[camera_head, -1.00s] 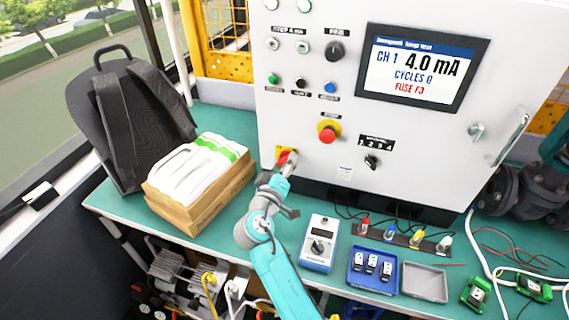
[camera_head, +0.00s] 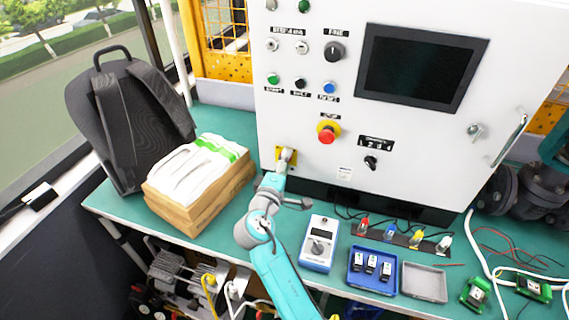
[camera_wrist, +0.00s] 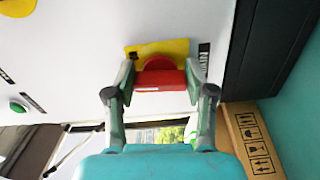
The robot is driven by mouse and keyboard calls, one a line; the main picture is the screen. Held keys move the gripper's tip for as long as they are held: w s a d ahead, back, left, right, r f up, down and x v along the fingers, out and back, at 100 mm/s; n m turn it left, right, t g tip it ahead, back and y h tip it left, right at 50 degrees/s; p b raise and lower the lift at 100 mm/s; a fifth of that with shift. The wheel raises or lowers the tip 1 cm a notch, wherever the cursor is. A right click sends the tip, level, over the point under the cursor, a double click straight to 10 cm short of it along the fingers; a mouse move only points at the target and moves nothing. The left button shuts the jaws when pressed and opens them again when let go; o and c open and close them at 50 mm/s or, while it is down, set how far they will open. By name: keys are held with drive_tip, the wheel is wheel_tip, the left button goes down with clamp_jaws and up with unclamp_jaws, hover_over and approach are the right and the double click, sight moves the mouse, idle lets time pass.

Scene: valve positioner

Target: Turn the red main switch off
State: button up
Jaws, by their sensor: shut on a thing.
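The red main switch (camera_wrist: 160,66) shows in the wrist view on its yellow plate (camera_wrist: 178,46), low on the white cabinet front. My gripper (camera_wrist: 160,82) is shut on the red handle, one finger on each side of it. In the head view my gripper (camera_head: 285,160) is at the switch and covers the red handle; a bit of the yellow plate shows around it. The cabinet's screen (camera_head: 422,68) is dark.
A red stop button (camera_head: 327,135) on a yellow ring sits up and right of the switch. A carton with white packs (camera_head: 200,190) stands left of my arm. A blue-white meter (camera_head: 319,243) and a blue fuse tray (camera_head: 372,285) lie to the right.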

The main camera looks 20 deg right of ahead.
drive_tip(key=n, duration=0.5)
drive_tip(key=shift+r+n, duration=0.1)
drive_tip(key=shift+n, duration=0.2)
drive_tip(key=shift+a+r+n, duration=0.1)
drive_tip(key=shift+n, duration=2.1)
drive_tip(key=o, duration=1.2)
drive_tip(key=shift+c, duration=0.2)
drive_tip(key=v, duration=1.2)
